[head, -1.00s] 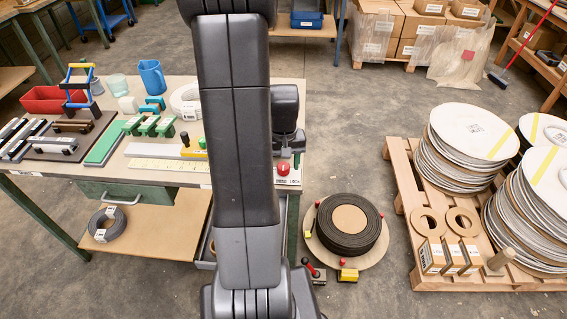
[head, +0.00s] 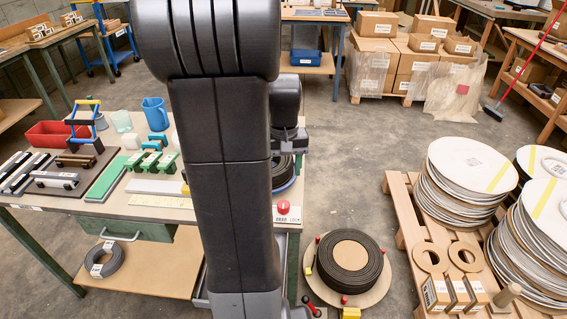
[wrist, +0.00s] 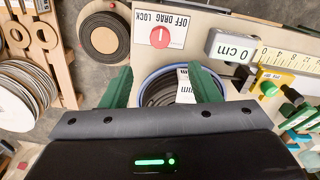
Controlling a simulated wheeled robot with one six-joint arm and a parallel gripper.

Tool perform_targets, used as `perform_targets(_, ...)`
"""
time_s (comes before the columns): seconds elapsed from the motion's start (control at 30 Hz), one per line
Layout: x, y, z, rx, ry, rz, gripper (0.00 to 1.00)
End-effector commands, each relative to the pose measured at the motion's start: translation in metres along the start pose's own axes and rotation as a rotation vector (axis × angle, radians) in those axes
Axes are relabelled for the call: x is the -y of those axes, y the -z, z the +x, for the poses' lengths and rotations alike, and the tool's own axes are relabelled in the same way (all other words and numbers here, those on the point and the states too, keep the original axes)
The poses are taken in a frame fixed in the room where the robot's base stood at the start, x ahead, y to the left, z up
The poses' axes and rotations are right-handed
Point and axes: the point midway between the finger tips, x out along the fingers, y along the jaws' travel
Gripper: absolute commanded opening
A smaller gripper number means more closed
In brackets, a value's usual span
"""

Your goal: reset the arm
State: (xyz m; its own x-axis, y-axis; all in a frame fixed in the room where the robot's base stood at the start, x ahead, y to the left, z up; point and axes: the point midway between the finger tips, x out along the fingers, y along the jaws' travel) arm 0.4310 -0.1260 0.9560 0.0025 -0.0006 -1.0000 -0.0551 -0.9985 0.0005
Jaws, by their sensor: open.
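My gripper (wrist: 163,86) is open, its two green fingers spread apart in the wrist view. Beyond the fingers is a black coil (wrist: 165,92) in a blue-rimmed round holder on the bench. I cannot tell how far the fingertips are from it; nothing is visibly gripped. In the head view my arm stands upright across the middle and hides part of the bench. The same coil (head: 283,172) shows partly beside my arm, below the wrist. The fingers are hidden there.
The bench (head: 160,212) holds a red bin (head: 56,134), a blue jug (head: 155,113) and a red drag-lock knob (head: 283,207). A large coil (head: 349,268) lies on the floor at right. A pallet (head: 400,190) carries stacked white reels.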

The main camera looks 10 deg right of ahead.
Motion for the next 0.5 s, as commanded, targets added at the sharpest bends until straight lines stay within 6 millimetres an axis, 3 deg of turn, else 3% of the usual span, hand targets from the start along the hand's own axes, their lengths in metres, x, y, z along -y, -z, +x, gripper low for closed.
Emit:
perform_targets(0.17, 0.0000, -0.0002, -0.0100, 0.001, 0.000, 0.000, 0.55)
perform_targets(0.5, 0.0000, -0.0002, -0.0103, 0.001, 0.000, 0.000, 0.55)
